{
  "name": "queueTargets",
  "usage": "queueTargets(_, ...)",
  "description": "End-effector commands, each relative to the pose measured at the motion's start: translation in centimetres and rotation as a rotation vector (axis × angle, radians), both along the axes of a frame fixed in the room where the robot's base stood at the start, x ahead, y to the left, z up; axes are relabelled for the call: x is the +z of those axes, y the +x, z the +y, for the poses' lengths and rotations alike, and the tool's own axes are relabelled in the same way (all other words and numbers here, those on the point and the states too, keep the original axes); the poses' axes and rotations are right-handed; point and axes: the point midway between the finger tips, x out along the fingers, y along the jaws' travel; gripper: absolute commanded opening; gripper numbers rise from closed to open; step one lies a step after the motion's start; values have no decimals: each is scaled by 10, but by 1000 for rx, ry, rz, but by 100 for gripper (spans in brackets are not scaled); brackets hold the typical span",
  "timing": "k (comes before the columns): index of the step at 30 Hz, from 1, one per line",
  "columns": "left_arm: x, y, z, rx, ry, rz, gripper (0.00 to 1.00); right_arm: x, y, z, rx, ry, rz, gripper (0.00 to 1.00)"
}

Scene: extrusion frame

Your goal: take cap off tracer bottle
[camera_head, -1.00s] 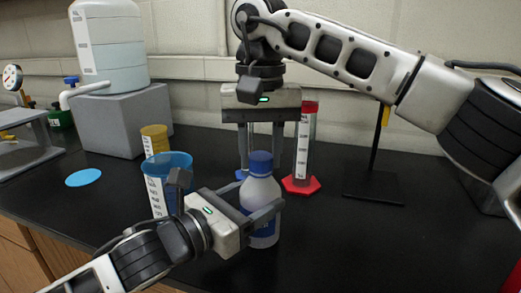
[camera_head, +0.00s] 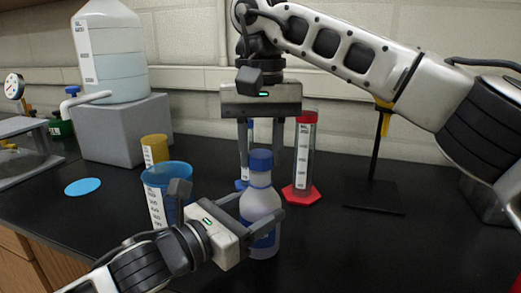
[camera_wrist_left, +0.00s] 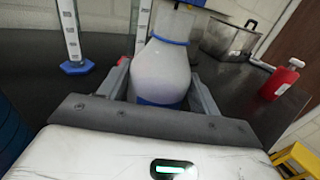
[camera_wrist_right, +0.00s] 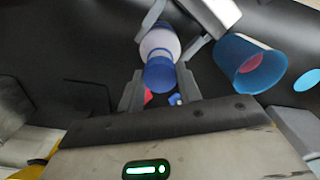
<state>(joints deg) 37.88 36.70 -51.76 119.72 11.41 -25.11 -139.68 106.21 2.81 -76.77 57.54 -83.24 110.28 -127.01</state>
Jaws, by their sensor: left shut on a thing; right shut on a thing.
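The tracer bottle (camera_head: 261,205) is pale with a blue label and stands upright on the black bench. My left gripper (camera_head: 262,222) is shut around its body from the left; the left wrist view shows the bottle (camera_wrist_left: 160,75) between both fingers. The blue cap (camera_head: 261,160) sits above the bottle, with a pale neck (camera_head: 261,180) showing under it. My right gripper (camera_head: 261,172) points down and is shut on the cap, which also shows in the right wrist view (camera_wrist_right: 160,75). I cannot tell whether cap and neck still touch.
A blue cup (camera_head: 166,174) and a yellow cup (camera_head: 155,149) stand left of the bottle. A measuring cylinder with a red base (camera_head: 301,193) stands close behind on the right. A stand (camera_head: 374,192) is further right.

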Motion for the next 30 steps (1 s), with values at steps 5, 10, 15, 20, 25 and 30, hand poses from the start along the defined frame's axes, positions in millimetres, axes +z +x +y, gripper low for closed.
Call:
queueTargets(5,0,0,0,0,1,1,0,4,0,0,0,0,-2,7)
queueTargets(10,-1,0,0,0,1,1,0,26,0,1,-1,1,-2,7)
queueTargets(15,-1,0,0,0,1,1,0,39,0,0,0,1,0,7)
queueTargets(20,-1,0,0,0,1,1,0,40,0,0,1,1,1,7)
queueTargets(25,-1,0,0,0,1,1,89,40,0,0,0,0,0,7)
queueTargets(30,0,0,0,0,1,1,89,40,0,0,0,0,0,7)
